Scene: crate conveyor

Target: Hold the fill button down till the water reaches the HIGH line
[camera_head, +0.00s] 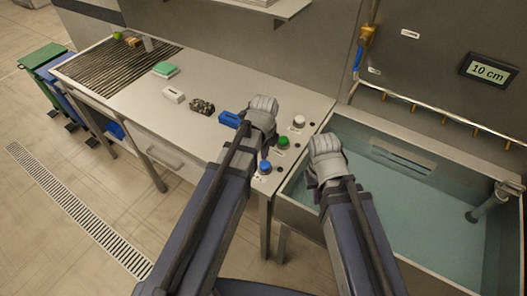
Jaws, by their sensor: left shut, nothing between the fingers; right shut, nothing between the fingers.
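A blue button (264,167), a green button (283,142) and a white button (299,121) stand in a row at the right end of the counter. Their labels are too small to read, so I cannot tell which one is fill. The tank (283,212) to the right holds bluish water (430,205). A wall display (487,72) reads 10 cm. I cannot make out a HIGH line. My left gripper (265,103) is shut and empty, over the counter left of the white button. My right gripper (324,143) is shut and empty, over the tank's left side.
On the counter (215,75) lie a blue block (229,119), a dark patterned item (202,106), a white block (173,95) and a green-and-white sponge-like item (165,69). A pipe (440,107) runs along the wall above the tank. A standpipe (490,205) stands in the tank's right side.

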